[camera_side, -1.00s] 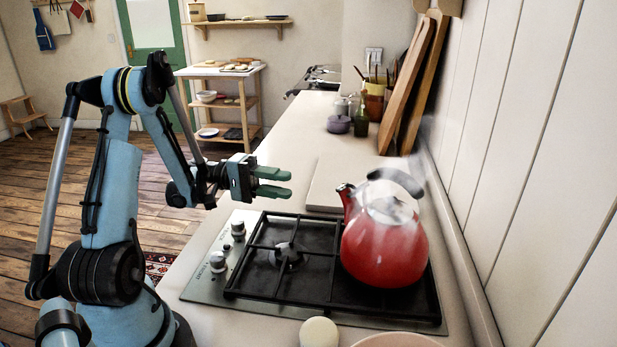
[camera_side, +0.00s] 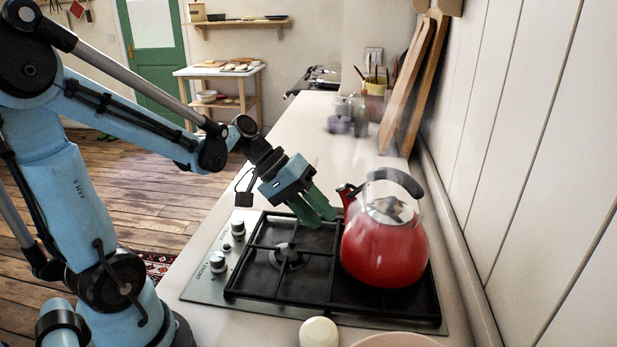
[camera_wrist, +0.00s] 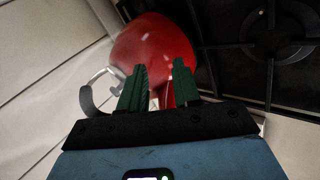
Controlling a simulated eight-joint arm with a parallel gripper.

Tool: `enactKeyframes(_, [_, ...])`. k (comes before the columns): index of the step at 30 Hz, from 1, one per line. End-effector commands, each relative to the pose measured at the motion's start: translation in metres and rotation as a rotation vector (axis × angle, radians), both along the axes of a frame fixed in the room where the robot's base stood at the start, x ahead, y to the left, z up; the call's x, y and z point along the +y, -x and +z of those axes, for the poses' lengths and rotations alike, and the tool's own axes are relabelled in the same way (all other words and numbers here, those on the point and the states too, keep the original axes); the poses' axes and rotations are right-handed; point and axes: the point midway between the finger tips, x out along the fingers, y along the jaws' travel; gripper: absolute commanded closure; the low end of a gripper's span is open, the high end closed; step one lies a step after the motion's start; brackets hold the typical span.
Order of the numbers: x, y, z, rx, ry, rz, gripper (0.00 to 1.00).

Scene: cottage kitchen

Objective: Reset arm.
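My gripper (camera_side: 320,219) hangs tilted down over the back of the black gas hob (camera_side: 262,262), just left of the red kettle's spout. Its two green fingers are apart, with a gap between them in the wrist view (camera_wrist: 159,68) and nothing seen held there. The red kettle (camera_side: 385,252) stands upright on the right side of the hob, with a dark handle and a shiny lid. In the wrist view the kettle (camera_wrist: 158,42) lies beyond the fingers, its handle to the left. Whether a finger touches the kettle I cannot tell.
The panelled wall (camera_side: 530,150) runs along the right. Wooden boards (camera_side: 413,85) lean there, with blurred pots beside them. A round cream object (camera_side: 319,333) and a bowl rim (camera_side: 397,341) are at the front.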

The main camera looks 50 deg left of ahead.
Motion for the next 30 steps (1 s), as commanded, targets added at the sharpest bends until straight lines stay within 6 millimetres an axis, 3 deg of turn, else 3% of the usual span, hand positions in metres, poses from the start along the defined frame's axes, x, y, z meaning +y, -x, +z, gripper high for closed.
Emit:
enactKeyframes(6, [-0.016, 0.027, -0.001, -0.037, -0.321, -0.081, 0.68])
enactKeyframes(15, [-0.016, 0.051, 0.008, -0.186, -0.696, -0.206, 0.68])
enactKeyframes(21, [-0.015, 0.054, 0.013, -0.247, -0.8, -0.246, 0.68])
enactKeyframes(30, [-0.015, 0.054, 0.013, -0.253, -0.809, -0.248, 0.68])
